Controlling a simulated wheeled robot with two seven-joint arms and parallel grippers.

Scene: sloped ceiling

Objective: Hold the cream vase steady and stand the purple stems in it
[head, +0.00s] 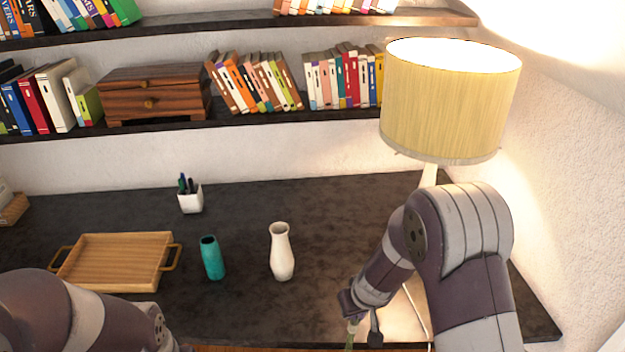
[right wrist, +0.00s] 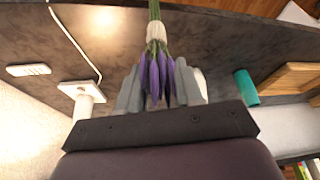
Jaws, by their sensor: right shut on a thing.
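The cream vase (head: 281,256) stands upright and apart from both arms on the dark desk in the head view. My right gripper (head: 362,325) is low in the head view, to the right of the vase and nearer me. It is shut on the purple stems (head: 349,343); only a pale band and some green show there. In the right wrist view the purple flower heads (right wrist: 158,78) lie between the fingers of my right gripper (right wrist: 160,88), with a white band and green stems beyond. My left arm enters at the lower left; its gripper is out of view.
A teal vase (head: 212,258) stands left of the cream vase. Bare desk lies around the cream vase.

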